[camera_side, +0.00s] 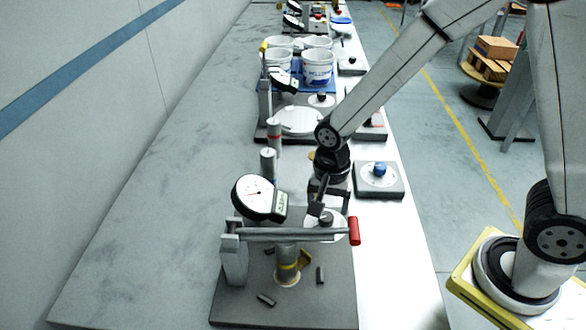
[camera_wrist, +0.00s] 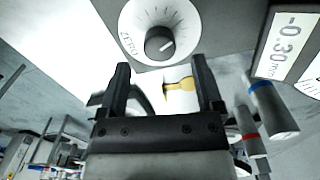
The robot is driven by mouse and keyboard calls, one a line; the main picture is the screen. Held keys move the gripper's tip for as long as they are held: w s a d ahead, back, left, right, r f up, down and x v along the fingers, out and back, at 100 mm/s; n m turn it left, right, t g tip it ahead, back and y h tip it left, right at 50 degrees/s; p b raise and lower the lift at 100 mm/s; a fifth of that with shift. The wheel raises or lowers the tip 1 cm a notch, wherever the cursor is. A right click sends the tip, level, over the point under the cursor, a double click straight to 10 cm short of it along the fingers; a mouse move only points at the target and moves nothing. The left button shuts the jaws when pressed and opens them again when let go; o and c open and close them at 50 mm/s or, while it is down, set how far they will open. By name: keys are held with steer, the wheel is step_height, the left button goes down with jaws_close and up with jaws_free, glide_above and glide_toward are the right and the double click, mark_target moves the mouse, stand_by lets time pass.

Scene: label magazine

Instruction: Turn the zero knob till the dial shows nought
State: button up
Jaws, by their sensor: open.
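The zero knob (camera_wrist: 158,43) is a dark round knob with a pale mark, on a white disc (camera_wrist: 184,24) lettered ZERO. In the wrist view it lies just beyond my fingertips, in line with the gap between them. My gripper (camera_wrist: 160,65) is open and empty, its two black fingers apart. In the side view my gripper (camera_side: 328,202) is above and beside the knob (camera_side: 326,217), and its fingers partly hide the disc. The dial (camera_side: 258,192) has a white face with a red needle. Its readout (camera_wrist: 285,45) shows -0.30 mm in the wrist view.
A lever bar with a red handle (camera_side: 354,231) crosses the grey base plate (camera_side: 235,305) close to the knob. A grey box with a blue knob (camera_side: 379,170) stands to the right. Grey cylinders (camera_side: 268,165) and white buckets (camera_side: 318,68) stand behind. The bench's left side is clear.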

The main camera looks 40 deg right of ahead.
mark_target(326, 215)
steer(key=shift+f, duration=1.9)
jaws_close()
